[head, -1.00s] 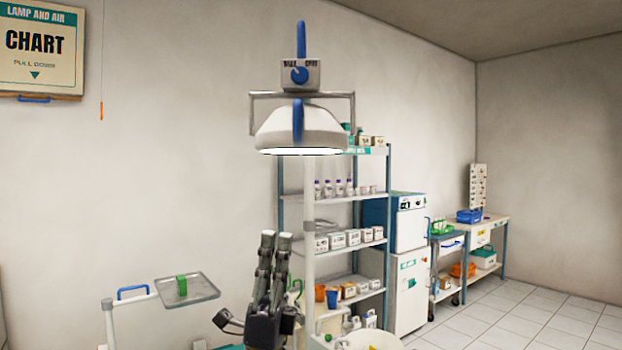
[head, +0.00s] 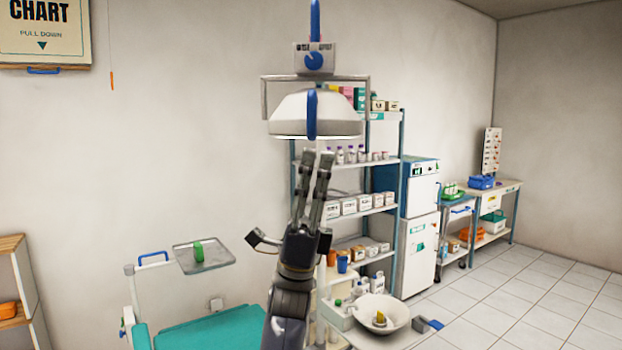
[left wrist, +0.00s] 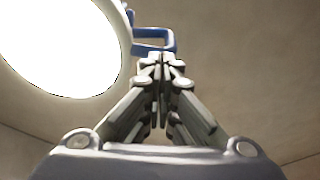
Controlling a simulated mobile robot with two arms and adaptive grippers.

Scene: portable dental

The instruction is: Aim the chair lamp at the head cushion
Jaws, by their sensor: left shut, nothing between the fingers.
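The chair lamp (head: 285,113) hangs in the upper middle of the head view, a white dome in a grey yoke with a blue handle (head: 312,115) on its front. Its lit face points down. My left gripper (head: 319,152) points up just below the lamp, with its fingers together and empty. In the left wrist view the bright lamp face (left wrist: 62,45) fills the upper left, and a blue handle loop (left wrist: 154,40) shows just beyond the fingertips (left wrist: 161,60). I cannot tell if they touch. The head cushion is not identifiable. My right gripper is not in view.
The teal chair (head: 205,328) is at the lower middle. A grey tray (head: 222,264) with a green item stands above it. A white basin (head: 393,309) is right of my left arm. Shelves (head: 390,190) stand behind.

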